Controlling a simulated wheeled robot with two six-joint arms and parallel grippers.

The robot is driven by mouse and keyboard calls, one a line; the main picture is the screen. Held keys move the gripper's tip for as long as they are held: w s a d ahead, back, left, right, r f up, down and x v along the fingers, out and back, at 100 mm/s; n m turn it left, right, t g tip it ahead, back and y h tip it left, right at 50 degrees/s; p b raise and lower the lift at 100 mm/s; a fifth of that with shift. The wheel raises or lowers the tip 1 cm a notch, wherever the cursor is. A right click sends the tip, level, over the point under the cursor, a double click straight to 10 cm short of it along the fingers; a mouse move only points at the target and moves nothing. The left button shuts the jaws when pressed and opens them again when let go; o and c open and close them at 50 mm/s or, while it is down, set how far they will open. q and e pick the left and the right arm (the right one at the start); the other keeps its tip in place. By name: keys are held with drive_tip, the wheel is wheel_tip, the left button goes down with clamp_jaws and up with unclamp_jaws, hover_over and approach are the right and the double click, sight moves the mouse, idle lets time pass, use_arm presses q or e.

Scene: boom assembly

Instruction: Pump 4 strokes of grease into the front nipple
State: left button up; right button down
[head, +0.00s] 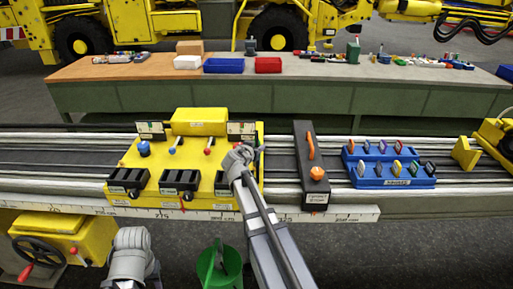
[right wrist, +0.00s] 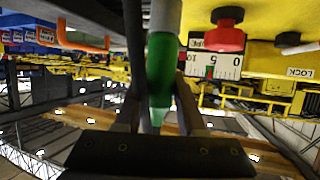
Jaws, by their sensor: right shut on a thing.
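My right gripper (head: 257,152) is over the right part of the yellow panel (head: 188,205), its jaws small and mostly hidden by my wrist in the head view. In the right wrist view its fingers are shut on a green cylindrical part (right wrist: 161,70), probably a handle. A red knob (right wrist: 228,36) and a white scale plate (right wrist: 213,65) marked 5 and 0 show beside it. The panel also carries a blue knob (head: 144,148), small levers and black boxes (head: 180,181). I cannot make out the front nipple or the grease tool's tip.
Right of the panel stands a dark block (head: 303,158) with an orange handle (head: 310,146). Beyond it are blue racks (head: 400,182) of coloured pieces. A green container (head: 208,262) is below the front edge. A long workbench (head: 145,68) stands behind.

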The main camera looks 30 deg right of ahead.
drive_tip(key=shift+f+b, duration=0.7)
drive_tip(key=shift+b, duration=0.05)
idle(0.5)
drive_tip(key=shift+c, duration=2.1)
unclamp_jaws()
drive_tip(key=shift+r, duration=0.1)
drive_tip(key=p+v, duration=0.3)
drive_tip(key=v, duration=0.4)
drive_tip(key=shift+s+a, duration=0.25)
